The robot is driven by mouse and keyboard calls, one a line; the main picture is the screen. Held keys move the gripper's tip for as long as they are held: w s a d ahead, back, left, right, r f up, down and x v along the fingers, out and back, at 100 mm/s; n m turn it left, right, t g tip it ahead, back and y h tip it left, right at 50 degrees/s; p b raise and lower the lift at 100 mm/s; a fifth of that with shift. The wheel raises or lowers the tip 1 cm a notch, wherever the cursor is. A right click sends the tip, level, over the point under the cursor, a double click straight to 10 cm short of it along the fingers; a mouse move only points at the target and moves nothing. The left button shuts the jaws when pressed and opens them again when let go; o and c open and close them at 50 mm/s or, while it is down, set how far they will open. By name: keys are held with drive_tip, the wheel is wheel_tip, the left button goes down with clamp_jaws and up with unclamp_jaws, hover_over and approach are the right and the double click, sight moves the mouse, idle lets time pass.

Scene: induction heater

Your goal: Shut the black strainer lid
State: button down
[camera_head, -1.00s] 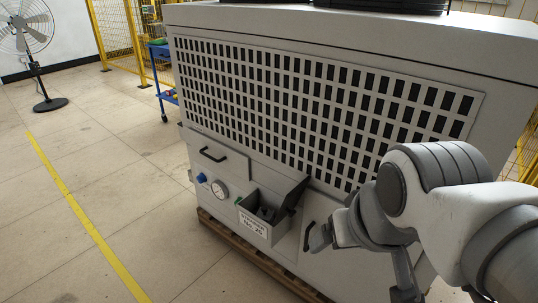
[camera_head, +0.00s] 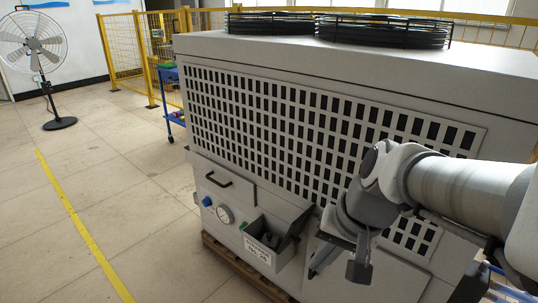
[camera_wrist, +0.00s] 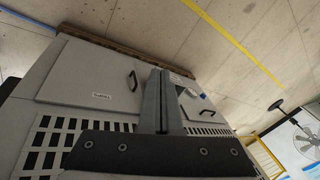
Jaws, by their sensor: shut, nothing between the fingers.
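The strainer box (camera_head: 258,251) is a small open-topped grey box with a white label, low on the front of the big grey machine. Its dark lid (camera_head: 298,224) stands open, tilted up along the box's right side. My gripper (camera_head: 358,268) is to the right of the box and lid, apart from them, with its fingers pointing down in the head view. In the wrist view my gripper (camera_wrist: 162,95) shows its two fingers together, with nothing between them. There the fingers hide most of the strainer area, and I cannot make out the lid.
The grey machine (camera_head: 400,75) has a grille and black fan guards on top. A black handle (camera_head: 218,180), a blue knob (camera_head: 207,201) and a gauge (camera_head: 225,214) are left of the strainer. A standing fan (camera_head: 59,122) is far left.

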drive_tip(key=w+d+f+m+y+p, duration=0.3)
drive_tip(key=w+f+m+y+p, duration=0.25)
drive_tip(key=w+f+m, duration=0.4)
drive_tip(key=w+d+f+m+t+p, duration=0.3)
drive_tip(key=w+d+f+m+t, duration=0.3)
drive_tip(key=d+f+m, duration=0.55)
drive_tip(key=w+a+f+m+b, duration=0.2)
drive_tip(key=w+a+f+b, duration=0.2)
drive_tip(key=w+a, duration=0.5)
drive_tip(key=shift+a+f, duration=0.15)
drive_tip(key=shift+a, duration=0.3)
drive_tip(key=shift+w, duration=0.1)
